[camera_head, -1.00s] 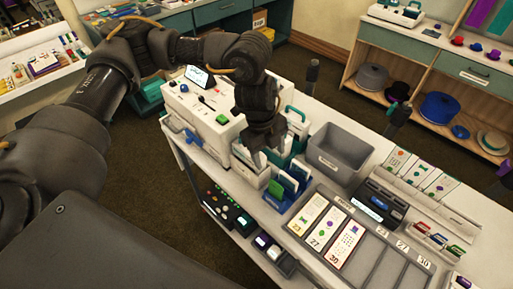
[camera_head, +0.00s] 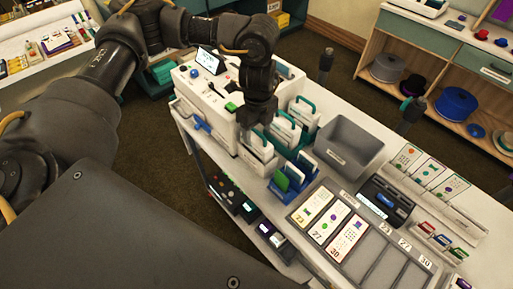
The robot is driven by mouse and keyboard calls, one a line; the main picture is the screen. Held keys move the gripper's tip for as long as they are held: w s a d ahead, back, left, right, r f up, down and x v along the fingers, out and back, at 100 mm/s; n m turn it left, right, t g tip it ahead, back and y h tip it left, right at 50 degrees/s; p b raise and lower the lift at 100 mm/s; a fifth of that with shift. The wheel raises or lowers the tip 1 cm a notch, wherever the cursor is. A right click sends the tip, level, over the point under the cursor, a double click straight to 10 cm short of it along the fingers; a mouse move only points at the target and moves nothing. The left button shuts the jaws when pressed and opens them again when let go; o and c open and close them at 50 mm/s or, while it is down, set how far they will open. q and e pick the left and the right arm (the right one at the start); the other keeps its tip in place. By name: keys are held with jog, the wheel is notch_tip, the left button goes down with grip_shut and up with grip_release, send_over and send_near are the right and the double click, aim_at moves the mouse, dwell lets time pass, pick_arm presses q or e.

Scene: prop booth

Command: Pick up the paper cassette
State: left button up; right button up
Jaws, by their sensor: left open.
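Several white paper cassettes with teal handles stand in a row on the white bench. One cassette (camera_head: 257,150) is nearest my left gripper (camera_head: 257,118). Others stand behind it, one in the middle (camera_head: 284,131) and one farther back (camera_head: 303,113). My left gripper hangs pointing down just above and beside the nearest cassette, its jaws open with nothing visibly held. Its fingertips are dark and partly hidden, so I cannot tell whether they touch the cassette or its handle. My right gripper does not show.
A white machine (camera_head: 212,99) with a small screen stands left of the cassettes. A grey bin (camera_head: 343,148) and a card tray (camera_head: 372,262) are to the right. A shelf (camera_head: 440,65) with hats stands behind.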

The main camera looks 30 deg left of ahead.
aim_at(256, 138)
pick_arm(q)
jog(key=shift+f, duration=0.15)
jog(key=f, duration=0.2)
jog(key=f+p, duration=0.1)
jog(key=f, duration=0.2)
jog(key=shift+a, duration=0.2)
jog(key=shift+r, duration=0.1)
jog(key=shift+c, duration=0.3)
jog(key=c, duration=1.2)
jog(key=shift+r, duration=0.15)
jog(key=shift+c, duration=0.2)
notch_tip(256, 138, up, 28)
jog(key=b, duration=0.3)
